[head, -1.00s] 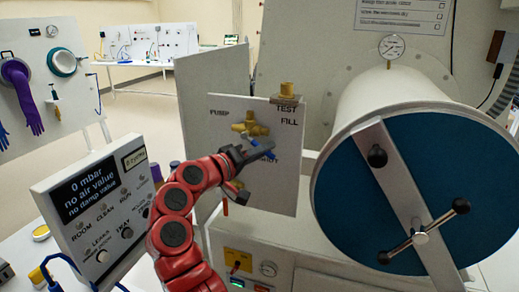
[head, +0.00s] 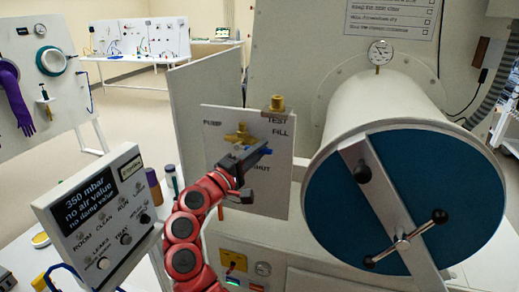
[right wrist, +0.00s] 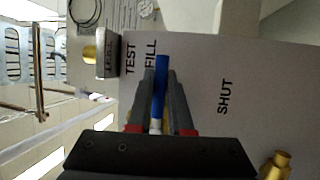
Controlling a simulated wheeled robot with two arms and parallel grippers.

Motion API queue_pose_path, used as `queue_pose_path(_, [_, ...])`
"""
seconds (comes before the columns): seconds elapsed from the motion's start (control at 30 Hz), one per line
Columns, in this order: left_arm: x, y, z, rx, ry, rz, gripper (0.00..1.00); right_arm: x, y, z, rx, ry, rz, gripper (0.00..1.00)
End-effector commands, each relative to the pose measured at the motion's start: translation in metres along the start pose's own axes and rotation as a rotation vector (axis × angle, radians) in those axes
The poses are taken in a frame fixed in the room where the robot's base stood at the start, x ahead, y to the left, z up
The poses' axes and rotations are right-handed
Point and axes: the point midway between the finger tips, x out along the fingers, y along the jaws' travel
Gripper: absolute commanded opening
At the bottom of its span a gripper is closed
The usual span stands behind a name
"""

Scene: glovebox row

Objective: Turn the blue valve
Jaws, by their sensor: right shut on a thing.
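The blue valve handle (head: 267,150) sits on a brass valve body (head: 240,134) on the white panel (head: 224,122) marked PUMP, TEST, FILL and SHUT. In the head view the handle points right and slightly up, just below FILL. My right gripper (head: 258,154), on the red arm, is shut on the handle and partly hides it. In the right wrist view the blue handle (right wrist: 161,82) stands between the two grey fingers, its tip close to the word FILL; SHUT lies off to the right. My left gripper is not in view.
A display box (head: 95,205) at lower left reads 350 mbar. A large cylinder with a blue door (head: 335,205) and crossbar stands close on the right. A round gauge (head: 381,51) sits above it.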

Motion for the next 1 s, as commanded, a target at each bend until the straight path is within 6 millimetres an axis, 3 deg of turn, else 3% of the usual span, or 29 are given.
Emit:
queue_pose_path(0.37, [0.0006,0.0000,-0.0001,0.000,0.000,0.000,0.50,0.0002,0.0016,-0.0003,-0.004,0.002,0.005,0.00])
queue_pose_path(0.4, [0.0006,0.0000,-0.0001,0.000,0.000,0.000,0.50,0.0002,0.0017,-0.0003,-0.004,0.002,0.005,0.20])
queue_pose_path(0.57, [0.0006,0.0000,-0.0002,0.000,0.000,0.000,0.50,0.0002,0.0013,-0.0002,-0.004,0.002,0.004,0.48])
queue_pose_path(1.0, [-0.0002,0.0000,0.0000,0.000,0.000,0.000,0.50,0.0030,-0.0019,0.0019,-0.005,-0.001,0.004,0.48])
